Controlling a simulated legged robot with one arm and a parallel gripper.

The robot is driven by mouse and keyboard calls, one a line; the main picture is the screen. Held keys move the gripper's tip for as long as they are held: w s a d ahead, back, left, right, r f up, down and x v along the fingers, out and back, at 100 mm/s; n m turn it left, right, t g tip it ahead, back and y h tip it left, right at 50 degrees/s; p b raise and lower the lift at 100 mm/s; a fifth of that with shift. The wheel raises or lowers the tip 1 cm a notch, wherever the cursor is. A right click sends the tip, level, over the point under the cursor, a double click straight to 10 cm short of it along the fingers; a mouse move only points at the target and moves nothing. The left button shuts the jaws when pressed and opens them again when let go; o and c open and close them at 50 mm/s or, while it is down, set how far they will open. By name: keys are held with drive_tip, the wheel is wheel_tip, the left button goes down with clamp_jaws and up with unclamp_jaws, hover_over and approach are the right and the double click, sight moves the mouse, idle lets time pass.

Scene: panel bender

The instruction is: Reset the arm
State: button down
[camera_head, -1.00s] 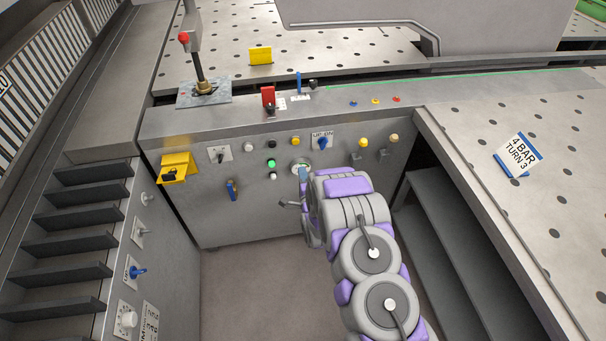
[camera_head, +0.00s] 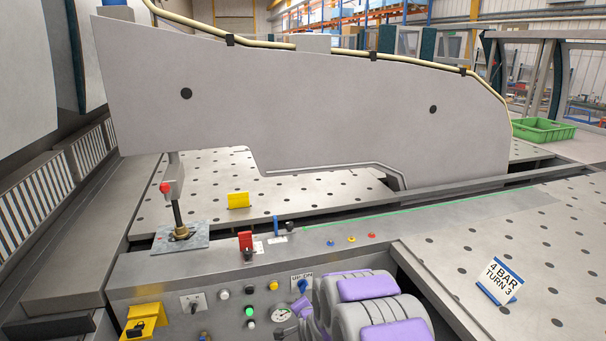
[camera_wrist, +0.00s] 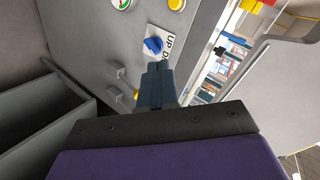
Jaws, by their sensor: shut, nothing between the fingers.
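My arm, purple and grey, reaches in from the bottom edge of the head view, in front of the control panel (camera_head: 180,290). The fingers are out of sight there. In the wrist view my gripper (camera_wrist: 157,68) has its dark fingers together, with nothing between them. The fingertips appear just below the blue UP/DN knob (camera_wrist: 153,46); whether they touch it I cannot tell. The same blue knob (camera_head: 302,286) shows beside my arm in the head view.
A perforated table (camera_head: 500,245) with a "4 BAR TURN 3" sign (camera_head: 499,281) lies to the right. A large grey beam (camera_head: 300,100) spans behind.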

drive_tip(key=s+d+r+n+g+h, duration=0.1)
drive_tip(key=s+d+r+n+g, duration=0.2)
drive_tip(key=s, duration=0.4)
drive_tip(key=s+d+r+g, duration=0.1)
drive_tip(key=s+d+r, duration=0.2)
drive_tip(key=s+r, duration=0.25)
drive_tip(key=s+d+r+n+g+h, duration=0.1)
drive_tip(key=s+d+r+n+g, duration=0.15)
drive_tip(key=s, duration=0.45)
drive_tip(key=s+d+r+n+g, duration=0.1)
drive_tip(key=s+d+r+g, duration=0.1)
drive_tip(key=s, duration=0.8)
drive_tip(key=s+d+r+n+g, duration=0.2)
drive_tip(key=s+r, duration=0.1)
drive_tip(key=s, duration=0.7)
drive_tip(key=s+d+r+n+g, duration=0.1)
drive_tip(key=s+d+r+g, duration=0.1)
drive_tip(key=s, duration=0.9)
drive_tip(key=shift+r+g+h, duration=0.3)
drive_tip(key=shift+g, duration=0.05)
drive_tip(key=shift+d+n, duration=0.1)
drive_tip(key=shift+n, duration=0.15)
